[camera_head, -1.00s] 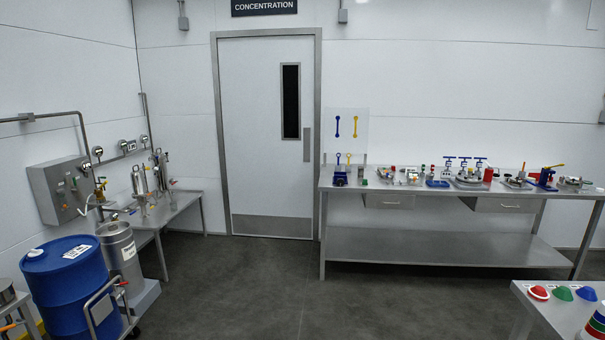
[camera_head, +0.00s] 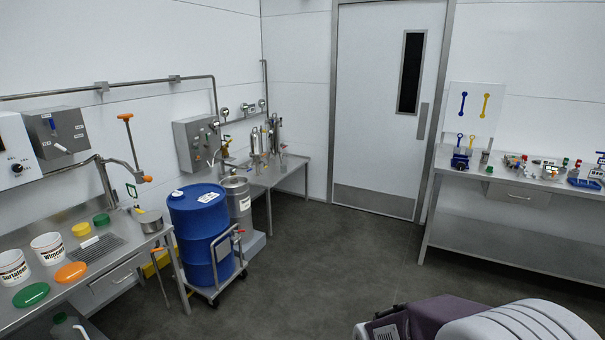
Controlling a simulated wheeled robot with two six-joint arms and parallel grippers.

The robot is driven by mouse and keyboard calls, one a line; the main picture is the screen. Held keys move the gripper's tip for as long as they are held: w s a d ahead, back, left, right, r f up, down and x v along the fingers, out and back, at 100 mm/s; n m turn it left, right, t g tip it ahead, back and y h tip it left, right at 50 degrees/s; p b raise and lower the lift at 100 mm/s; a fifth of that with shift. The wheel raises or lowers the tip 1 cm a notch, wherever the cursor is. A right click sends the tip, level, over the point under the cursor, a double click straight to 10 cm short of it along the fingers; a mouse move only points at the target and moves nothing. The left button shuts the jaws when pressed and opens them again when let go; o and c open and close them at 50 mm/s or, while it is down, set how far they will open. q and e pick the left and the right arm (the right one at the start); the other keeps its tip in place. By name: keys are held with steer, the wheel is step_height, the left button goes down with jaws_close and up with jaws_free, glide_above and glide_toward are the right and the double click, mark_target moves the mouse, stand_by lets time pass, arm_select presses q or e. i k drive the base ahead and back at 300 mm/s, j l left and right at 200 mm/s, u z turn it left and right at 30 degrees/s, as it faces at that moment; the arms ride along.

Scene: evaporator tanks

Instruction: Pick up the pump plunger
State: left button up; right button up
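I cannot single out the pump plunger with certainty. A rod with an orange T-handle (camera_head: 125,117) stands upright by the left wall, above the sink bench, and may be it. Its lower end meets a bent steel pipe (camera_head: 105,185) and an orange-tipped lever (camera_head: 146,179), and I cannot tell how they join. A brass-coloured fitting (camera_head: 225,146) shows above the steel keg (camera_head: 237,196). Neither of my grippers is in view. Only a part of what looks like my own arm shows at the bottom right.
A blue drum (camera_head: 203,230) on a trolley stands beside the keg. The left bench (camera_head: 75,290) holds white buckets (camera_head: 47,248), coloured lids and a pot (camera_head: 150,221). A workbench (camera_head: 500,188) with small parts stands right of the door. The floor (camera_head: 310,260) between is clear.

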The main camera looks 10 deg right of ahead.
mark_target(485, 154)
steer(key=i+j, duration=0.55)
steer(key=i+j+z, duration=0.15)
steer(key=i+j, duration=0.4)
steer(key=j, duration=0.25)
steer(key=i+l+z, duration=0.15)
steer(key=i+z, duration=0.55)
steer(key=i, duration=0.15)
steer(key=i+j+z, duration=0.1)
steer(key=i+z, duration=0.45)
steer(key=i, duration=0.4)
steer(key=i+z, duration=0.15)
steer(key=i, duration=0.45)
steer(key=i+j+z, duration=0.15)
steer(key=i, duration=0.4)
steer(key=i+j+z, duration=0.15)
steer(key=i, duration=0.4)
steer(key=i+l+z, duration=0.2)
steer(key=i+z, duration=0.6)
steer(key=z, duration=0.2)
steer(key=i+j+z, duration=0.1)
steer(key=i+z, duration=0.35)
steer(key=i+l+u, duration=0.1)
steer(key=i, duration=0.35)
steer(key=i+l+u, duration=0.15)
steer(key=i, duration=0.3)
steer(key=i+l+u, duration=0.1)
steer(key=i+l, duration=0.15)
steer(key=i, duration=0.2)
steer(key=i+j, duration=0.3)
